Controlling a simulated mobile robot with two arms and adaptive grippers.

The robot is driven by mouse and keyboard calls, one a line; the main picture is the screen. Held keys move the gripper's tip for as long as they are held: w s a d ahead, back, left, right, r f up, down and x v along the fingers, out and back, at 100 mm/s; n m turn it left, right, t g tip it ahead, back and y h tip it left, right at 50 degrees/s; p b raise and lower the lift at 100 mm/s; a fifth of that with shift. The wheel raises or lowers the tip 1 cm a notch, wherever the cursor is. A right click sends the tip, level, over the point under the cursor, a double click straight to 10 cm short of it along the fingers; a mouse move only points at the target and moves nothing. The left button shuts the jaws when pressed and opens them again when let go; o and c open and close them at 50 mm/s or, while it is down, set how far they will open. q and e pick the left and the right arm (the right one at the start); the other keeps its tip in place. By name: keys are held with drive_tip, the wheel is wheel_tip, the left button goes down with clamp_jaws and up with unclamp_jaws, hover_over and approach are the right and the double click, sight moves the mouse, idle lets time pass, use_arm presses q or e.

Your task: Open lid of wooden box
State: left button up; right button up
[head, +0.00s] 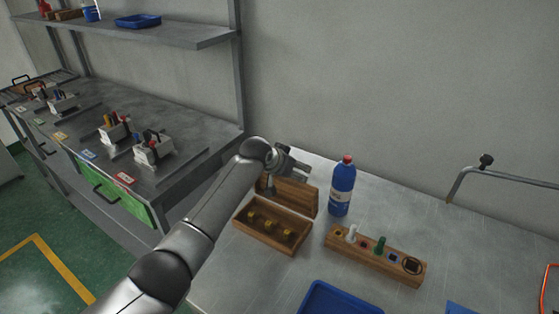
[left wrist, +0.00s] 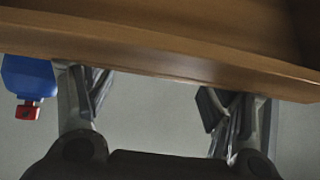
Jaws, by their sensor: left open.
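The wooden box (head: 240,225) stands on the metal table in the head view, with several small yellow pieces inside. Its lid (head: 296,196) is raised and stands roughly upright along the box's back edge. My left gripper (head: 291,164) is at the top of the lid, on its back side. In the left wrist view, the gripper (left wrist: 152,105) has its fingers spread wide with nothing between them. A wooden edge (left wrist: 150,52) runs across the top of that view, close to the fingertips; contact cannot be told. My right gripper is in neither view.
A blue bottle with a red cap (head: 342,188) stands right of the lid; it also shows in the left wrist view (left wrist: 28,78). A wooden holder (head: 352,257) and blue tray (head: 338,300) are nearer the front. The table's right part is mostly clear.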

use_arm(q)
drive_tip(key=v, duration=1.1)
drive_tip(key=shift+w+r, duration=0.25)
drive_tip(key=shift+d, duration=0.15)
